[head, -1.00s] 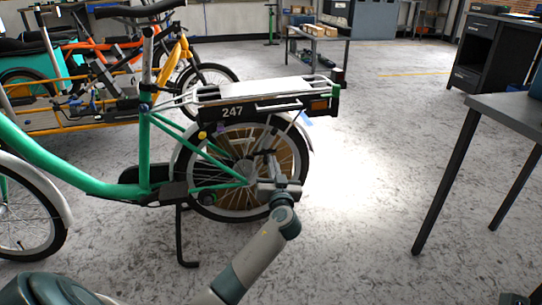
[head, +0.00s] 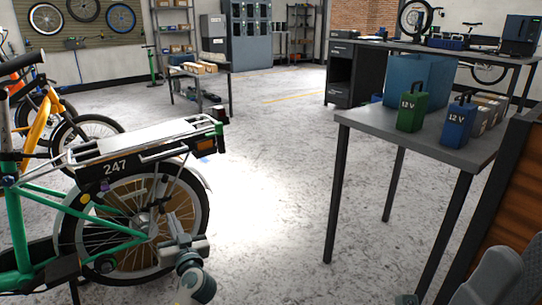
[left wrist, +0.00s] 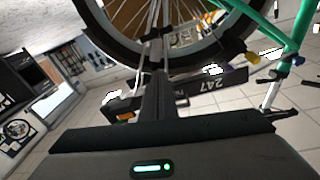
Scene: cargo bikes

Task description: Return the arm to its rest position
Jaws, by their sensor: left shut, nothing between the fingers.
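My left arm comes up from the bottom of the head view, with its grey and teal wrist low in the picture. My left gripper (head: 172,222) is shut and empty. It appears in front of the rear wheel of the green cargo bike (head: 22,240), below the rear rack (head: 150,138) and the black box marked 247 (head: 115,168). In the left wrist view the shut fingers (left wrist: 156,50) point toward the wheel (left wrist: 190,45) and the 247 box (left wrist: 215,88). I cannot tell how wide the gap to the wheel is.
A grey table (head: 445,150) stands at the right with a blue bin (head: 415,80), a green 12 V battery (head: 411,112) and a blue 12 V battery (head: 458,122). A low table (head: 200,75) with boxes is farther back. The floor (head: 270,190) between bike and table is clear.

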